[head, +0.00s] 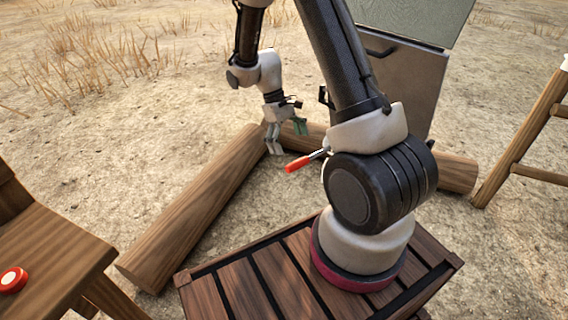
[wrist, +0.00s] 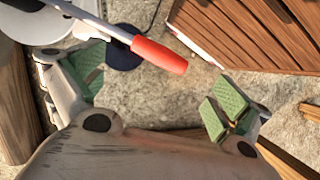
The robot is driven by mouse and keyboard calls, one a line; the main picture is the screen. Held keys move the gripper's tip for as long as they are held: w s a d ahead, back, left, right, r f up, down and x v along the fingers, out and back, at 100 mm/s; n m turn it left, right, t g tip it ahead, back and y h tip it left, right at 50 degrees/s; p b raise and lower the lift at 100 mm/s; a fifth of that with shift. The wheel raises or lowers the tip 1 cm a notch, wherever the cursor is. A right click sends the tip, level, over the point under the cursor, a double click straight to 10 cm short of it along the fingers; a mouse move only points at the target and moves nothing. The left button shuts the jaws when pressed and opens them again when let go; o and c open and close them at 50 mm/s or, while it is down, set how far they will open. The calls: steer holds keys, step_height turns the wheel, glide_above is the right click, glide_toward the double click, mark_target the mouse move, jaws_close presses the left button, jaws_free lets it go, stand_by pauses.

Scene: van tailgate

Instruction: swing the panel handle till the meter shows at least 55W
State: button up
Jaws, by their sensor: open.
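The panel handle is a pale metal rod with a red grip (head: 297,164). Its far end is hidden behind my arm in the head view. In the wrist view the red grip (wrist: 160,55) slants down to the right, in the space between the fingers toward the top of the picture. My gripper (head: 286,138) is open and empty, with green finger pads, beyond the grip and slightly left of it in the head view. The pads stand wide apart in the wrist view (wrist: 158,90). I cannot make out a meter or its reading.
A grey cabinet (head: 405,82) with a pale greenish sheet (head: 425,14) stands behind my arm. Logs (head: 200,205) lie on the sandy ground. A wooden stool (head: 55,245) at left bears a red round object (head: 12,280). A wooden frame (head: 525,130) stands at right.

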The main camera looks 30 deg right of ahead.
mark_target(297, 161)
steer(key=x, duration=0.7)
steer(key=shift+s, duration=0.2)
steer(key=c, duration=1.4)
